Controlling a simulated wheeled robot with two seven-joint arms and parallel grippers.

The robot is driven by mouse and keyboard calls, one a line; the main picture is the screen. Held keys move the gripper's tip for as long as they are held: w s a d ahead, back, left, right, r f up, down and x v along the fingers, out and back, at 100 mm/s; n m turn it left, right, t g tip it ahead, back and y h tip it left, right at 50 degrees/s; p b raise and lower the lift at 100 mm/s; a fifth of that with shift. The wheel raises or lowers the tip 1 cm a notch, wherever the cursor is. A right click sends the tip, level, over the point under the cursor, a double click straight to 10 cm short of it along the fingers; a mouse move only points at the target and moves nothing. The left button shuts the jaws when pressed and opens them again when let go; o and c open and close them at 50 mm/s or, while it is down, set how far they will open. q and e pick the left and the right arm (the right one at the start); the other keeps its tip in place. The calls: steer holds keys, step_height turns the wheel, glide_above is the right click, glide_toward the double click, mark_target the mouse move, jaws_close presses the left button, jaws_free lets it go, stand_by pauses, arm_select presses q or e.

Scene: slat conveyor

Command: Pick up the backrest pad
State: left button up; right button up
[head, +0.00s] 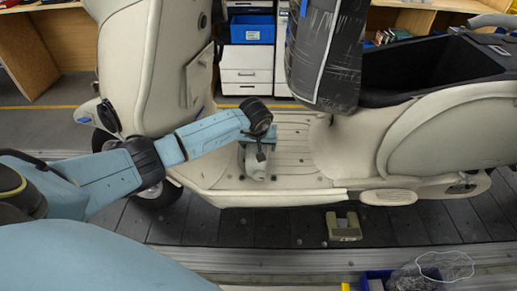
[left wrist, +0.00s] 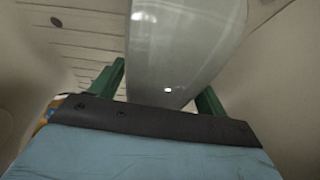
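A pale grey, glossy piece, which looks like the backrest pad, shows in the left wrist view (left wrist: 185,50), upright between two green fingers. In the head view a small pale piece (head: 256,164) sits on the scooter's ribbed floorboard under my left gripper (head: 256,150). My left gripper's fingers are spread in the left wrist view (left wrist: 160,85), one on each side of the glossy piece, with narrow gaps. Its lower end is hidden behind the gripper's dark edge. My right gripper is in neither view.
A cream scooter (head: 430,130) stands on the dark slat conveyor (head: 280,228), its front shield beside my left arm. A black wrapped seat (head: 325,50) rises right of the gripper. A tan bracket (head: 343,226) lies on the slats. A blue bin (head: 376,281) with clear plastic stands at the front.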

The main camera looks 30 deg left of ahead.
arm_select(q)
steer(key=c, duration=1.1)
step_height(320, 180, up, 10)
steer(key=p, duration=0.7)
